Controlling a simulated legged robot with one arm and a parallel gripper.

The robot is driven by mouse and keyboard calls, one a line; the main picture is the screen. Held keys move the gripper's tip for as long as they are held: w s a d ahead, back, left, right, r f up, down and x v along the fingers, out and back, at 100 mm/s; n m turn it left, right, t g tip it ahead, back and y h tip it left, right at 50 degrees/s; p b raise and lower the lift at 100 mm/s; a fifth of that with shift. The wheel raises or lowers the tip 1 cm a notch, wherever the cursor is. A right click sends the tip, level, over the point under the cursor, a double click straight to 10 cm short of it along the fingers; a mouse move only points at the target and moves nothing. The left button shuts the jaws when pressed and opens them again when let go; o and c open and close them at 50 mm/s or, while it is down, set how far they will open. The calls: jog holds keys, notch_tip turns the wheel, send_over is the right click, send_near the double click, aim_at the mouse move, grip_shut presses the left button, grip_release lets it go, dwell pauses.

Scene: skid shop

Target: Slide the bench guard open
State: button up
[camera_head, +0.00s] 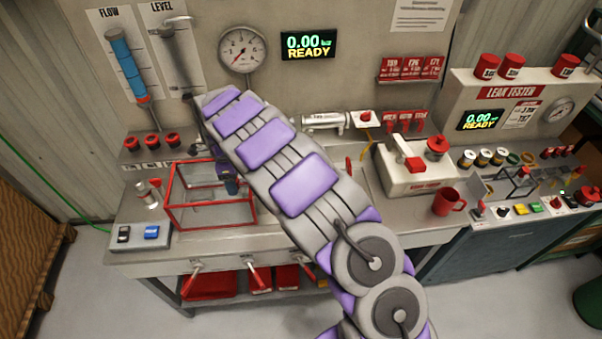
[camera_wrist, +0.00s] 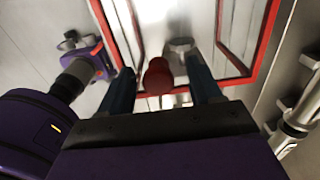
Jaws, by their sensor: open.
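The bench guard is a clear box with a red frame (camera_head: 210,204) at the left of the bench. Its red frame also shows in the wrist view (camera_wrist: 262,45), around the far ends of my fingers. My gripper (camera_head: 229,184) is at the right part of the guard in the head view, partly hidden by my arm. In the wrist view my gripper (camera_wrist: 160,80) is open, with one dark finger on each side of a red knob (camera_wrist: 158,76). I cannot tell whether the fingers touch the knob.
A switch box (camera_head: 140,236) stands left of the guard, with a small valve (camera_head: 146,194) behind it. A flow tube (camera_head: 127,65) and a dial gauge (camera_head: 242,50) are on the back panel. A white and red device (camera_head: 415,170) and a red mug (camera_head: 448,202) stand to the right.

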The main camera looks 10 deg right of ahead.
jog(key=shift+d, duration=0.1)
jog(key=shift+s+r+p, duration=0.1)
jog(key=shift+r+p, duration=1.1)
jog(key=shift+r, duration=2.6)
